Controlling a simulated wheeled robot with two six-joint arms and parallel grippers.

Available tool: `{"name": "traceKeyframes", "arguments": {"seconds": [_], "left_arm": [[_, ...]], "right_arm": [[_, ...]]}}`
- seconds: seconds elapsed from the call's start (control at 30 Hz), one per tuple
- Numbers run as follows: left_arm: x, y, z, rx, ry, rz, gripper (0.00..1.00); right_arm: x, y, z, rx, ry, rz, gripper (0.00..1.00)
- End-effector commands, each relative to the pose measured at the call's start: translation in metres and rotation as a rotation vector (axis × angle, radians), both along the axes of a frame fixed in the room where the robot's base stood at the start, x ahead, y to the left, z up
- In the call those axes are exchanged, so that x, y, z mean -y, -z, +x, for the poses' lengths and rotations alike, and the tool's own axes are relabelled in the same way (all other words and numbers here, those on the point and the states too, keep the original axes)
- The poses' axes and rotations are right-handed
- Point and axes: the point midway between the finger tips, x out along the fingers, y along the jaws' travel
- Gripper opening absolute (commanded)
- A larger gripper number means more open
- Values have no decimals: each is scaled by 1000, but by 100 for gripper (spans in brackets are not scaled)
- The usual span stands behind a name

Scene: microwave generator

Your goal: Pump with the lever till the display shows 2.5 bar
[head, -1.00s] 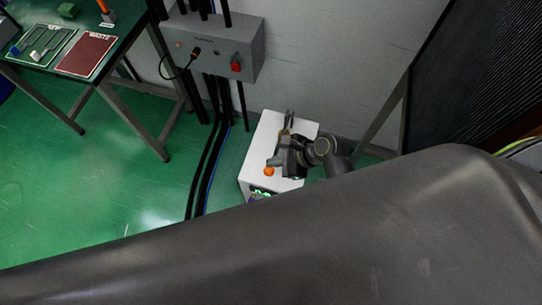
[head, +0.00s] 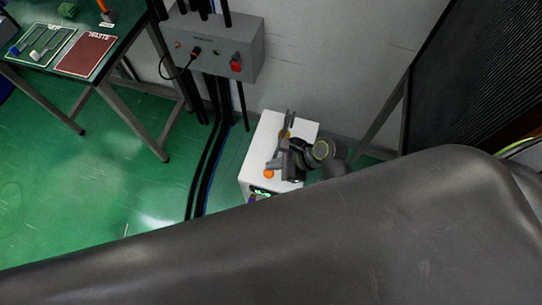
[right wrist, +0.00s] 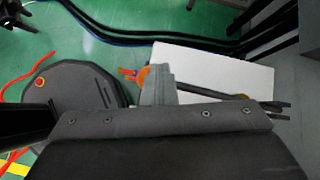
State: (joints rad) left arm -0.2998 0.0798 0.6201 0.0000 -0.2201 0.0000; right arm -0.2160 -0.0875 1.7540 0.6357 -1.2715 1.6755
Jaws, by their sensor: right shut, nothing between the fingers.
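The pump unit is a white box (head: 258,145) standing on the floor by the wall; it also shows in the right wrist view (right wrist: 215,65). Its dark lever (right wrist: 228,97) runs along the top and ends in an orange knob (head: 269,174). The knob (right wrist: 143,78) is partly hidden by my fingers in the right wrist view. A small green-lit display (head: 262,191) sits at the box's near end; its digits are too small to read. My right gripper (head: 276,163) is shut and empty, over the lever close to the knob; contact is unclear. My left gripper is not in view.
A grey wall box (head: 215,45) with a red button hangs behind, with dark cables (head: 212,165) running down left of the pump. A green-topped table (head: 110,35) stands at the left. A dark ribbed panel (head: 470,80) is at the right. Green floor at left is clear.

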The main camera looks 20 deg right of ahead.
Motion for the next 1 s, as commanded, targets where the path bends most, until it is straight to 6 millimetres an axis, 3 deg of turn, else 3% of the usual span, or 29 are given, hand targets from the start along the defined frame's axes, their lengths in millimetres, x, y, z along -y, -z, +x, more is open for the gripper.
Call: {"name": "traceKeyframes", "arguments": {"seconds": [1.0], "left_arm": [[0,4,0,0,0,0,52]], "right_arm": [[-3,12,-5,-4,0,0,0]]}}
